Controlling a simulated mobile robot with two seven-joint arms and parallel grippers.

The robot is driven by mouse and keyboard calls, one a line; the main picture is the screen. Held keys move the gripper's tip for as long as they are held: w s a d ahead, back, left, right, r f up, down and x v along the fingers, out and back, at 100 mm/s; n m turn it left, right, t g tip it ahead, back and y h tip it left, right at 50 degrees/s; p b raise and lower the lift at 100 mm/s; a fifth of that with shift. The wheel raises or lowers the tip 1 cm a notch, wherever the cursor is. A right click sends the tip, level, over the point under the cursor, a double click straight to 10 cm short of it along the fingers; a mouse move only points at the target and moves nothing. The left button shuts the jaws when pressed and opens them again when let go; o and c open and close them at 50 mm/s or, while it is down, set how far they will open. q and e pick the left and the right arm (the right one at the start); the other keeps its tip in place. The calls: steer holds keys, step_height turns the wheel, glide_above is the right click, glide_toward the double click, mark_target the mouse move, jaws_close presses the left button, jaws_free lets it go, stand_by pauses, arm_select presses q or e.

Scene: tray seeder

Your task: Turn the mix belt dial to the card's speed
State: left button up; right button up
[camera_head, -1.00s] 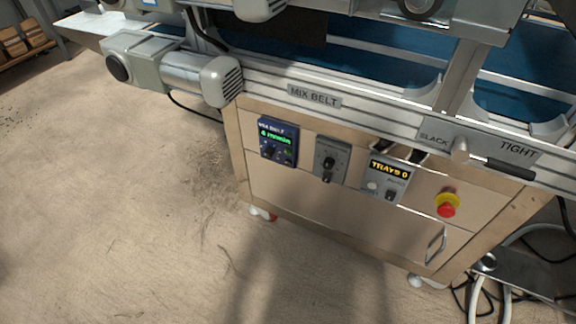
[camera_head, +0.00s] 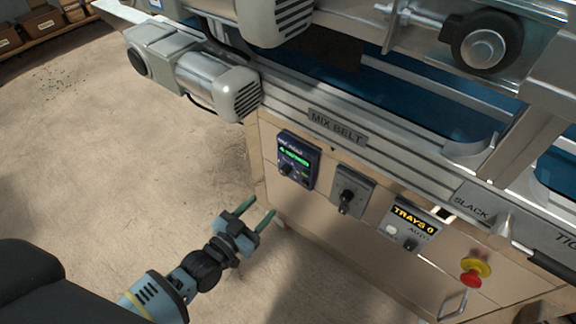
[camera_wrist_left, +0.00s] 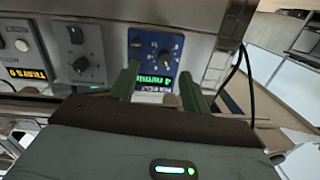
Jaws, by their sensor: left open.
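I cannot make out a speed card. My right gripper is not in view.
A grey switch box (camera_head: 354,188) and a TRAYS 0 box (camera_head: 409,224) stand to the right of the dial. A red emergency button (camera_head: 472,272) is farther right. A motor (camera_head: 212,88) juts out above left. Open floor lies at the left.

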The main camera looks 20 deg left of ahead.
mark_target(283, 173)
arm_select(q)
steer(key=shift+t, duration=0.3)
steer(key=x, duration=0.3)
steer(key=r+b+x, duration=0.1)
steer(key=x, duration=0.2)
steer(key=a+b+x, duration=0.1)
steer(key=x, duration=0.2)
steer(key=shift+w+r, duration=0.4)
steer(key=shift+w, duration=0.05)
steer(key=shift+w+d, duration=0.15)
steer(key=shift+w, duration=0.3)
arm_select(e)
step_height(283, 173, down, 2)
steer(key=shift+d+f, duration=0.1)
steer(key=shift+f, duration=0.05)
arm_select(q)
steer(key=c, duration=0.9)
steer(key=shift+c, duration=0.5)
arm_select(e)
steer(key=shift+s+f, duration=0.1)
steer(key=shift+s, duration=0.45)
